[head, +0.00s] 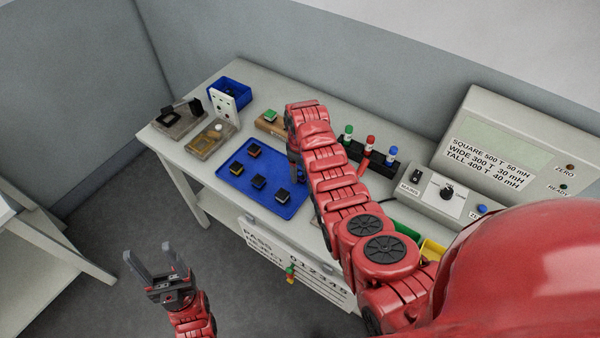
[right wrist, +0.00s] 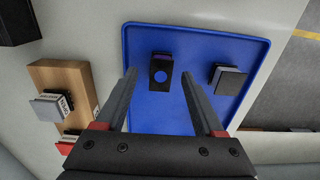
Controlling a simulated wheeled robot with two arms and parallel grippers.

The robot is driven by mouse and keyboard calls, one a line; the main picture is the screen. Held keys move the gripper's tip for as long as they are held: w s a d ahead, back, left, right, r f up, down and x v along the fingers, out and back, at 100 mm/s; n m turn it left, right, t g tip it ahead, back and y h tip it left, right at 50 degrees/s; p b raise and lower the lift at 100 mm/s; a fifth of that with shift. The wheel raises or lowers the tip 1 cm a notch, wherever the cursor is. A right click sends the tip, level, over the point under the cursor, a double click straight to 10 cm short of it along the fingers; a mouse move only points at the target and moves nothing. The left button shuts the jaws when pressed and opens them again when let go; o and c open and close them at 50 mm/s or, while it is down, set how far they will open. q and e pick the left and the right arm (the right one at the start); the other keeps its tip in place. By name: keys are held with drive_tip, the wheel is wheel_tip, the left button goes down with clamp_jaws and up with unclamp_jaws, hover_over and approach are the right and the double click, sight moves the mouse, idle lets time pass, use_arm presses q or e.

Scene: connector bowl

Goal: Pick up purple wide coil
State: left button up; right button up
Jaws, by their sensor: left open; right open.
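In the head view my right gripper (head: 294,172) points down at the tray's right part and seems to hide this coil. My left gripper (head: 152,254) is open and empty, away from the table over the floor.
Several other dark coils lie on the tray, one at its near right (head: 282,195). A wooden block with a green-topped coil (head: 270,116) stands behind it. A black rack with coloured handles (head: 368,155) and a meter (head: 447,192) stand right. A blue bin (head: 230,92) is at the far left.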

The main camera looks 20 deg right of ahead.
drive_tip(key=shift+f, duration=1.15)
clamp_jaws()
